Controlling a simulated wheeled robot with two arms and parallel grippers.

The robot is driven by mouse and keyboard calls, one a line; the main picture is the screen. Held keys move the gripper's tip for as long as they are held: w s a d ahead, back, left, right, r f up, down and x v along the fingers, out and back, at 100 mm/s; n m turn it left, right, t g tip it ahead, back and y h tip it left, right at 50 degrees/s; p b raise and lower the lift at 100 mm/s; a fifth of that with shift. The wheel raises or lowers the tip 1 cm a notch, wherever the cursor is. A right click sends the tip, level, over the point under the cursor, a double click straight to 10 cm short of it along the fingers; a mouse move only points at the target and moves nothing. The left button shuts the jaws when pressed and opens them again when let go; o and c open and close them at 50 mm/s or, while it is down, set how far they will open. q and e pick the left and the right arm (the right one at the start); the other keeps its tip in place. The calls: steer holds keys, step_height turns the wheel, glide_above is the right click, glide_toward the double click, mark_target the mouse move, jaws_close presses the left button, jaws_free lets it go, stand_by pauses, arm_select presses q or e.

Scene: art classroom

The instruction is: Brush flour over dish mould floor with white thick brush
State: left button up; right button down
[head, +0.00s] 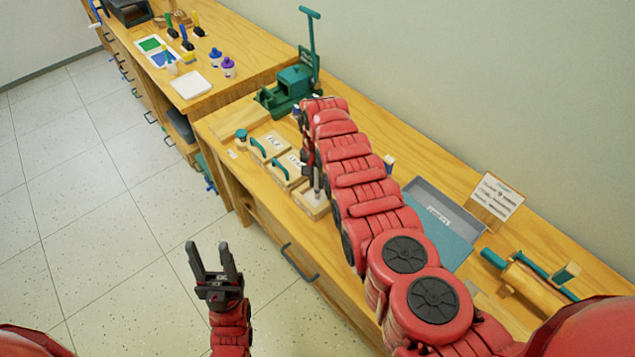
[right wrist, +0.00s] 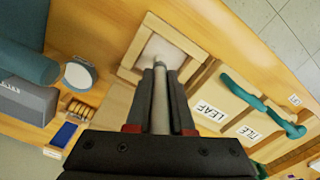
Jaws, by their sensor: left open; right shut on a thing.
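The open dish mould (head: 311,206) is a square wooden frame on the bench. It also shows in the right wrist view (right wrist: 127,70), with a pale floor (right wrist: 165,50). My right gripper (right wrist: 158,80) is shut on a brush with a pale grey handle (right wrist: 160,105). The brush reaches over the mould; its bristles are mostly hidden behind the fingers, and I cannot tell if they touch the floor. In the head view the right gripper (head: 308,165) is partly hidden by my arm. My left gripper (head: 213,268) is open and empty, in front of the bench.
Two closed moulds with teal handles, LEAF (right wrist: 208,108) and TILE (right wrist: 248,132), stand beside the open one. A green press (head: 290,88) stands behind. The tiled floor (head: 110,220) at left is clear.

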steer(key=shift+w+a+b, duration=0.25)
steer(key=shift+w+b, duration=0.05)
steer(key=shift+b, duration=1)
steer(key=shift+w+a+f+b, duration=0.15)
steer(key=shift+w+b, duration=0.1)
steer(key=shift+b, duration=1.7)
steer(key=shift+w+a+b, duration=0.1)
steer(key=shift+w+b, duration=0.05)
steer(key=shift+b, duration=1)
steer(key=shift+r+p, duration=0.2)
steer(key=shift+p, duration=0.2)
steer(key=shift+s+p, duration=0.35)
steer(key=shift+p, duration=1.65)
steer(key=shift+s+d+f+p, duration=0.2)
steer(key=shift+d+p, duration=0.1)
steer(key=shift+p, duration=0.35)
